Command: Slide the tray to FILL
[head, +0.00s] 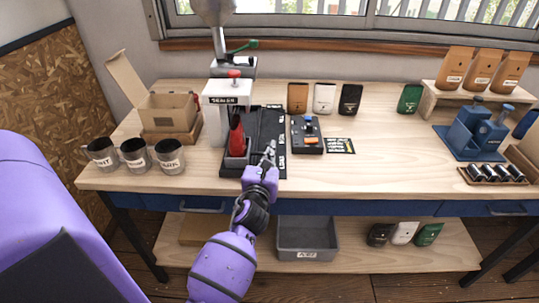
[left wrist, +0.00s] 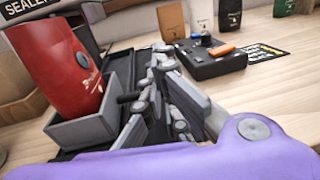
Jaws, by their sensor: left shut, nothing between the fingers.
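The small grey tray (head: 231,161) sits on the black slide track (head: 268,126), near its front left, beside the white sealer (head: 222,92). A red bag (head: 237,138) stands upright in it; the left wrist view shows the bag (left wrist: 62,65) in the tray (left wrist: 88,128). A short dark knob (left wrist: 128,97) shows between tray and fingers. My left gripper (head: 269,152) is shut and empty, over the track just right of the tray. I cannot tell whether it touches the tray or knob. White lettering along the track's right edge is too small to read. My right gripper is out of view.
Several cups stand at the left, with an open cardboard box (head: 168,112) behind. Bags line the back. Bare tabletop (head: 395,150) lies at centre right.

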